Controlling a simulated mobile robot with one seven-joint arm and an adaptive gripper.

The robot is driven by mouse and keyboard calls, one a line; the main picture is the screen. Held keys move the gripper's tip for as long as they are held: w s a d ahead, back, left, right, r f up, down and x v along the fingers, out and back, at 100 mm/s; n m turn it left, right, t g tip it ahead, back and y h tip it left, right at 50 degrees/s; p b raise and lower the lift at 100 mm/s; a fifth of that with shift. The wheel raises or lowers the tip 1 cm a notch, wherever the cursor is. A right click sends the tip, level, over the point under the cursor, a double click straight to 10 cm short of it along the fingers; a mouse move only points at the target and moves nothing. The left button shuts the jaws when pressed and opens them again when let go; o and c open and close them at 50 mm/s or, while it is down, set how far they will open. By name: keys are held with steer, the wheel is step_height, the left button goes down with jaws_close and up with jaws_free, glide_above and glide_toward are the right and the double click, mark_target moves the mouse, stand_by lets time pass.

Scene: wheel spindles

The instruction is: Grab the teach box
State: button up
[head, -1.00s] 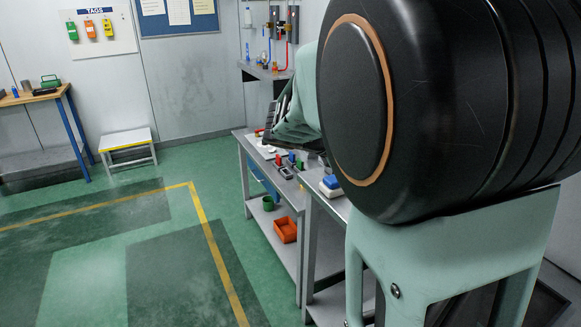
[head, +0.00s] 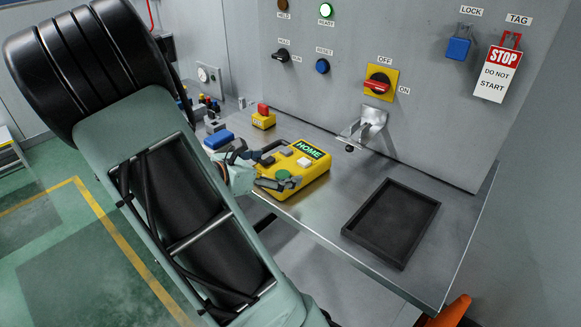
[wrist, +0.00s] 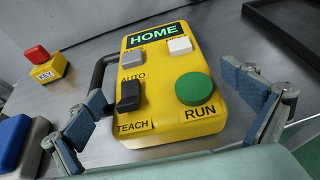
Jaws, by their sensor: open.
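The teach box (head: 297,170) is a yellow box lying on the metal bench, with a green HOME display, a green RUN button, a dark AUTO/TEACH switch and two smaller buttons. A dark handle shows on its left side in the wrist view. My gripper (head: 262,170) is open at the near left end of the box. In the wrist view, the box (wrist: 172,85) lies ahead, between and beyond the two spread fingers of my gripper (wrist: 170,108). The left finger is close to the handle; I cannot tell whether it touches.
A yellow block with a red button (head: 263,117) and a blue-topped block (head: 218,140) stand left of the box. An empty black tray (head: 392,222) lies to the right. A grey panel with a red-and-yellow switch (head: 379,84) rises behind. A metal bracket (head: 365,128) juts from it.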

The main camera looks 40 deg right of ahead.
mark_target(291, 164)
steer(key=x, duration=0.5)
steer(key=shift+d, duration=0.2)
steer(key=c, duration=1.8)
steer(key=shift+r, duration=0.1)
